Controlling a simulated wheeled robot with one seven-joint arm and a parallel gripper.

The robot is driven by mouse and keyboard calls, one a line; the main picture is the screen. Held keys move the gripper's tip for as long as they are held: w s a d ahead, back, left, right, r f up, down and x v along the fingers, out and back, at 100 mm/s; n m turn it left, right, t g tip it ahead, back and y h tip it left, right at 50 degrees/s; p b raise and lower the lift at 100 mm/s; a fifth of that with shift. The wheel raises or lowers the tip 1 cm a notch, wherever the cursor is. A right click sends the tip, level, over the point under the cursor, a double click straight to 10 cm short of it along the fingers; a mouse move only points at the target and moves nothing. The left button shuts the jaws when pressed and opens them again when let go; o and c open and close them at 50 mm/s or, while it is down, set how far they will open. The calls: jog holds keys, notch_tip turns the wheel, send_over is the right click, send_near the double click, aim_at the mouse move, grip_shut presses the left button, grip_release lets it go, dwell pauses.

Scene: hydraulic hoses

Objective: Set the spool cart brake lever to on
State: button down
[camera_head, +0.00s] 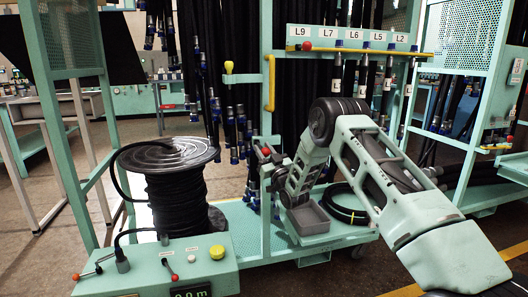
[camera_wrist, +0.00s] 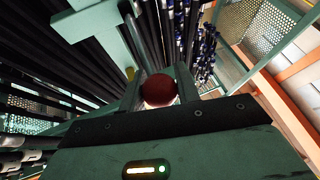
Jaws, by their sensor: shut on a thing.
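My gripper (camera_head: 264,162) is at the front post of the green hose rack, right of the black spool (camera_head: 168,155). In the wrist view, a dark red ball knob (camera_wrist: 158,90) sits between the two fingers of my gripper (camera_wrist: 160,84), which are shut on it. In the head view a small red spot (camera_head: 265,150) shows at the fingertips.
A green control box (camera_head: 155,268) with small levers stands at the front left. A yellow handle (camera_head: 270,84) and hanging hoses are close above my gripper.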

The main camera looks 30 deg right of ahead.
jog(key=shift+a+f, duration=0.2)
jog(key=c, duration=1)
grip_release()
jog(key=shift+r, duration=0.1)
jog(key=shift+c, duration=0.2)
jog(key=shift+d, duration=0.1)
jog(key=b+v, duration=0.2)
jog(key=v, duration=1.5)
jog(key=shift+s, duration=0.15)
